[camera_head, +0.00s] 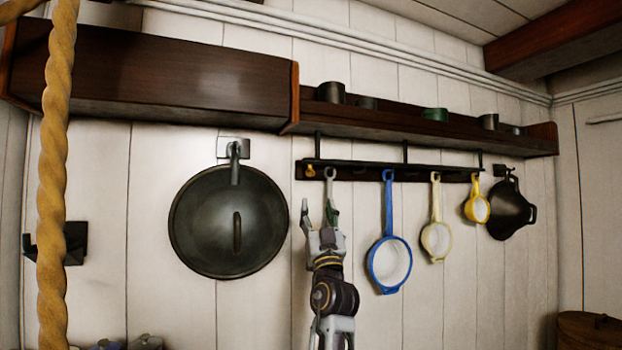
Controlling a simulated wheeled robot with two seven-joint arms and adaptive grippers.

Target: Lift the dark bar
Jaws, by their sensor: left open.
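The dark bar (440,167) runs level along the white plank wall, under the right part of the wooden shelf. It hangs by short dark posts, and several long-handled utensils hang from it. My left gripper (318,208) points upward below the bar's left end. Its fingers are apart, and its fingertips are below the bar, apart from it in the picture. A grey handle (330,180) hangs from the bar just above the gripper's right finger. The gripper may hide the lower part of this utensil. My right gripper is out of view.
A blue-rimmed ladle (389,262), a cream ladle (436,240) and a yellow one (477,209) hang right of my gripper. A large dark pan (200,222) hangs left. The wooden shelf (400,128) holds small pots. A thick rope (54,160) crosses the left side.

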